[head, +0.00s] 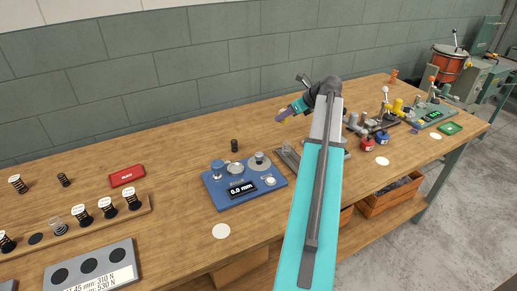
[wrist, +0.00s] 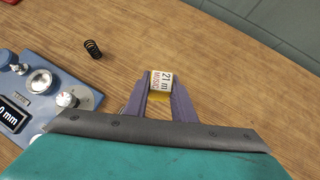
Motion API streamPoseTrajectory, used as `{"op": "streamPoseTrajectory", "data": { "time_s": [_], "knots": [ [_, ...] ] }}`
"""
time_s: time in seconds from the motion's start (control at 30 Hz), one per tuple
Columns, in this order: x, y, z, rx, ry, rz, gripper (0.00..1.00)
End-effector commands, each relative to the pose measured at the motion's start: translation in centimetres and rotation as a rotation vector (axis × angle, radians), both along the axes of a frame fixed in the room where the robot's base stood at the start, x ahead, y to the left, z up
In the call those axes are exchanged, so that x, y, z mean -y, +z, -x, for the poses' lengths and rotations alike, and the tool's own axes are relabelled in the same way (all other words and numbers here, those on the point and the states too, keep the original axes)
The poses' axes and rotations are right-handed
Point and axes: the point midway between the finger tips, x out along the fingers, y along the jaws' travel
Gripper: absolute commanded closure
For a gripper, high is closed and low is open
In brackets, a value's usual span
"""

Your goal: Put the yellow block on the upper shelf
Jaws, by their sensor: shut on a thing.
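My gripper (wrist: 160,88) is shut on a small yellow block with a white label (wrist: 161,81) printed "21 m" and "MUSIC". The block sits between the two fingertips, yellow showing below the label. In the head view, my gripper (head: 284,114) is held out over the far part of the wooden workbench, left of the arm, and the block is only a small yellowish patch at its tip. I cannot make out an upper shelf in either view.
A blue gauge (head: 245,183) reading 0.0 mm stands on the workbench (head: 180,215), with a dark spring (head: 234,146) behind it. A red box (head: 127,175) and several springs are at left. Clamps and small pots crowd the right. A wooden crate (head: 388,199) is below the bench.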

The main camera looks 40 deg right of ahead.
Motion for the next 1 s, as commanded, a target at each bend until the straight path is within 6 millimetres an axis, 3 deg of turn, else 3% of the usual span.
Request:
{"op": "streamPoseTrajectory", "data": {
  "time_s": [0.6, 1.0],
  "knots": [
    [-0.2, -5.9, -0.2, 0.000, 0.004, -0.001, 0.99],
    [-0.2, -6.3, -0.2, 0.000, 0.004, 0.000, 0.99]
  ]
}}
